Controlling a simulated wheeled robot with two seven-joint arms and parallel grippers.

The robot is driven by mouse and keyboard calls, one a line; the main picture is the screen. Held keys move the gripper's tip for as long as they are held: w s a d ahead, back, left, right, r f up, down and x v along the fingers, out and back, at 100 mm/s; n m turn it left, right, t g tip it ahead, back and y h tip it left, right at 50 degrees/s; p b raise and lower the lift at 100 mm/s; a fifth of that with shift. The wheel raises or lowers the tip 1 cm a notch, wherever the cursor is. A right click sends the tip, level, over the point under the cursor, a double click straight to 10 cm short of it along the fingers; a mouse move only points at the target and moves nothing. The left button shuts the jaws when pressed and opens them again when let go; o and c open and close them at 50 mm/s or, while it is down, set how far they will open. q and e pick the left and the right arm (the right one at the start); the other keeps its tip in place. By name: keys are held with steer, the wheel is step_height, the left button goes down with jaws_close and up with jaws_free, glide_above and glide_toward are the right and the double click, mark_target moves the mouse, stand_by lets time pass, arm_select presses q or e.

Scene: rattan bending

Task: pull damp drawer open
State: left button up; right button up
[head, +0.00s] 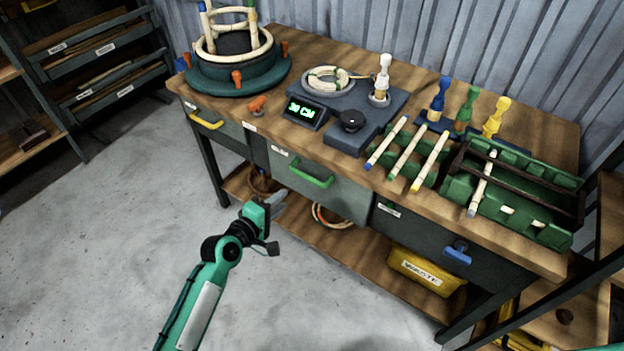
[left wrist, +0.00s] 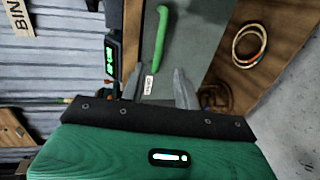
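The bench has a grey-green middle drawer (head: 345,196) with a green bar handle (head: 311,175). It looks shut. Its small label is too small to read, so I cannot tell from the lettering which drawer is the damp one. My left gripper (head: 277,199) is in front of and slightly below the left end of this drawer, apart from the handle. In the left wrist view the green handle (left wrist: 162,38) lies beyond the fingers of my left gripper (left wrist: 158,87), which are spread with nothing between them. My right gripper is out of view.
A drawer with a yellow handle (head: 206,121) is on the left, one with a blue handle (head: 457,254) on the right. A lower shelf (head: 340,242) holds coils and a yellow waste bin (head: 427,270). The floor (head: 120,210) before the bench is clear.

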mark_target(307, 179)
arm_select(q)
steer(key=x, duration=1.2)
steer(key=shift+w+d+b, duration=0.15)
steer(key=shift+w+b, duration=0.05)
steer(key=shift+b, duration=0.2)
steer(key=shift+w+d+f, duration=0.15)
steer(key=shift+w+d, duration=0.15)
steer(key=shift+w, duration=0.15)
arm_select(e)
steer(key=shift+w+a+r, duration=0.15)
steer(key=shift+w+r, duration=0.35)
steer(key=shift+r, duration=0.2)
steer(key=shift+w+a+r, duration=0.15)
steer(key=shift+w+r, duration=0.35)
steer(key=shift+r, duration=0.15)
arm_select(q)
jaws_close()
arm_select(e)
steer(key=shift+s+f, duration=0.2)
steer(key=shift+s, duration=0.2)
